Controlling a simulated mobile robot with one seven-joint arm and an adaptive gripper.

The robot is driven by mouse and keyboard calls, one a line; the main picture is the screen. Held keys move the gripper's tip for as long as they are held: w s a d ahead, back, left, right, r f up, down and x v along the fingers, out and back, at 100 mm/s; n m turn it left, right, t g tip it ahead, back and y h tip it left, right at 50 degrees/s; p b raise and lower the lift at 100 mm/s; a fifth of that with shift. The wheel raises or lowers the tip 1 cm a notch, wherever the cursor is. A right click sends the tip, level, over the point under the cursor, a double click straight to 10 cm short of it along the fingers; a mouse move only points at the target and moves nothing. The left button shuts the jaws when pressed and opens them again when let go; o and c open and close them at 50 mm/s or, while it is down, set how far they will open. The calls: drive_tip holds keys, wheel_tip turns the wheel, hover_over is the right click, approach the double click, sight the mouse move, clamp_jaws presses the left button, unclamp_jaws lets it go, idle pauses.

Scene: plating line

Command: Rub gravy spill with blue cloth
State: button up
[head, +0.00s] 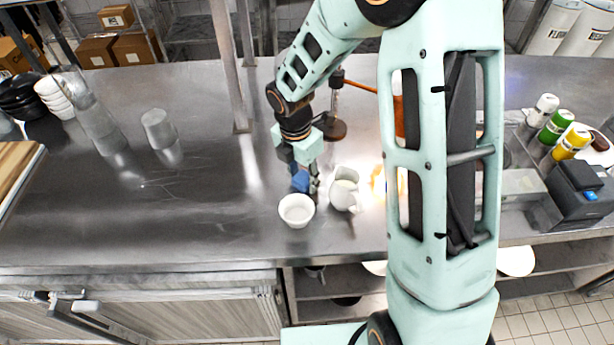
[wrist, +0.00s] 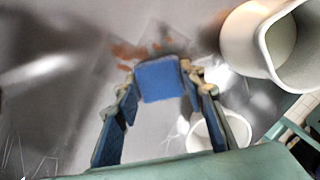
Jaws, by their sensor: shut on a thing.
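The blue cloth (wrist: 158,80) is a small folded pad between the two fingertips of my gripper (wrist: 160,84). My gripper is shut on it. In the head view the cloth (head: 300,181) shows just below my gripper, low over the steel counter, left of the white jug. The gravy spill (wrist: 140,50) is a set of reddish-brown smears on the counter, just beyond the cloth in the wrist view. I cannot tell whether the cloth touches the counter. In the head view I cannot make out the spill.
A white jug (head: 345,190) stands close to the right of my gripper, and a white bowl (head: 296,210) sits in front of it. Metal cups (head: 158,129) stand at the left. Colored bottles (head: 558,126) stand at the right. The counter's left middle (head: 200,210) is clear.

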drive_tip(key=shift+w+p, duration=1.3)
drive_tip(key=shift+w, duration=4.2)
drive_tip(key=shift+s+f, duration=0.15)
drive_tip(key=shift+s, duration=2.3)
drive_tip(key=shift+s+b, duration=0.3)
drive_tip(key=shift+s, duration=2.95)
drive_tip(key=shift+r, duration=0.25)
wheel_tip(320, 180, up, 5)
drive_tip(key=p, duration=0.4)
drive_tip(key=shift+f, duration=0.2)
drive_tip(key=shift+r, duration=0.65)
drive_tip(key=shift+r, duration=1.5)
